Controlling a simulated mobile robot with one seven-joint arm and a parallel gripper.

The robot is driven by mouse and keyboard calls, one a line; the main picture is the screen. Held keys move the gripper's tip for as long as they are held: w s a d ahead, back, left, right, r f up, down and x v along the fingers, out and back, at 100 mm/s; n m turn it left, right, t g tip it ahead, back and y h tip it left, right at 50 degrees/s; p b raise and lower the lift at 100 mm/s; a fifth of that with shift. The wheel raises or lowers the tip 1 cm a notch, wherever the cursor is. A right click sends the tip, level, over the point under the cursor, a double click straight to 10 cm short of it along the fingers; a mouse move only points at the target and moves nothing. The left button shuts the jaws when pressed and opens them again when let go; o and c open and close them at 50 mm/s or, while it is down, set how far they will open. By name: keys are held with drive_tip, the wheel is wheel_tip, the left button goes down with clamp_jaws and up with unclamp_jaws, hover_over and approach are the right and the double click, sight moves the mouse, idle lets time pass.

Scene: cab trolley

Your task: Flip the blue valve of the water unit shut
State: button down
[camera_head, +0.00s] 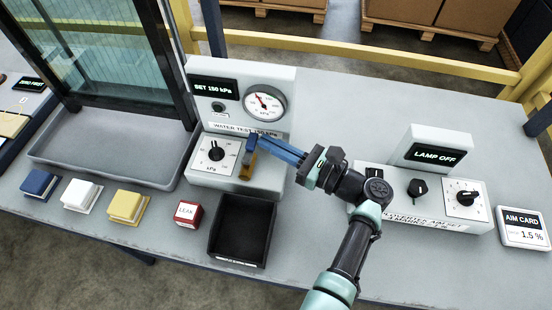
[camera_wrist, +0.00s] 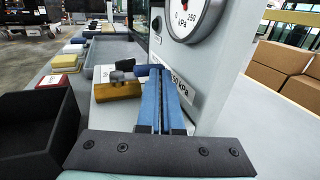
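The water unit (camera_head: 275,85) is a grey upright panel with a lower box, a round gauge and a small "SET 150 kPa" display. Its blue valve handle (camera_head: 251,143) stands above a brass valve body (camera_head: 246,168) on the right of the lower box. My gripper (camera_head: 264,139) reaches in from the right, its blue fingers close beside the handle. In the wrist view, the fingers (camera_wrist: 163,78) lie together with only a thin line between them. The blue handle (camera_wrist: 146,70) shows just left of their tips, above the brass body (camera_wrist: 118,91). Whether they touch cannot be told.
A black bin (camera_head: 241,230) stands in front of the unit, with a red "LEAK" block (camera_head: 187,213) to its left. A grey tray (camera_head: 105,150) lies further left. A panel with a "LAMP OFF" display (camera_head: 437,152) stands right. The table behind my arm is clear.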

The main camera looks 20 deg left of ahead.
drive_tip(key=shift+w+a+r, duration=0.1)
drive_tip(key=shift+a, duration=0.15)
idle(0.6)
